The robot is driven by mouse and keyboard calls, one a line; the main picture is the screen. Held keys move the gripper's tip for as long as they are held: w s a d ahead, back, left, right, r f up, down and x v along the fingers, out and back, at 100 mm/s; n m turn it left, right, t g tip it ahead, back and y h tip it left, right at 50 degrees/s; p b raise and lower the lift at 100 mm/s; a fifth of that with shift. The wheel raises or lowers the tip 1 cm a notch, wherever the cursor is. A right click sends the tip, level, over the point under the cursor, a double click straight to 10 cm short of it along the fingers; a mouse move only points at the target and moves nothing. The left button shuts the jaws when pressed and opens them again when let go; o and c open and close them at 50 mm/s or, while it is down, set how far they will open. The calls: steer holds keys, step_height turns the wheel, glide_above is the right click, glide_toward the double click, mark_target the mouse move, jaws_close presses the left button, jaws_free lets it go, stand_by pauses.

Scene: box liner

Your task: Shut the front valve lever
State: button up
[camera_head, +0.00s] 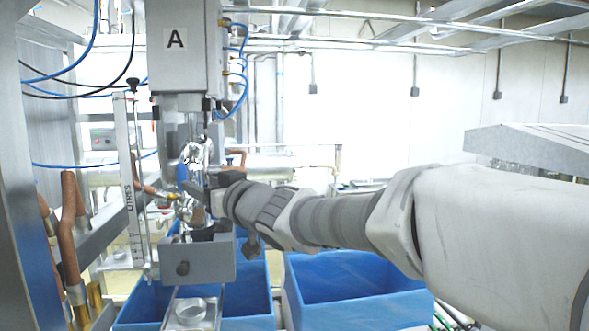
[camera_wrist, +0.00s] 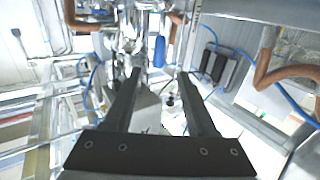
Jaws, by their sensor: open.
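The valve lever seems to be the small blue handle (camera_head: 182,174) on the shiny metal valve body (camera_head: 196,152) below the box marked A. In the wrist view the blue handle (camera_wrist: 159,51) hangs upright beyond the fingertips, roughly between them and a little toward the right finger. My gripper (camera_wrist: 157,76) is open, with its two dark fingers apart and nothing between them. In the head view my gripper (camera_head: 207,188) is beside the valve, partly covering it. Contact between fingers and lever cannot be made out.
Two blue bins (camera_head: 345,280) stand below, one under the filling head. A grey block (camera_head: 197,260) sits under the valve. Bent copper-coloured pipes (camera_head: 70,215) and a steel post (camera_head: 22,180) crowd the left. Blue hoses (camera_head: 243,70) hang beside the box.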

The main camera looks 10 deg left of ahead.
steer(key=p+x, duration=0.1)
steer(key=x, duration=1.3)
steer(key=shift+w+p, duration=0.15)
steer(key=shift+p, duration=0.2)
jaws_close()
stand_by(0.9)
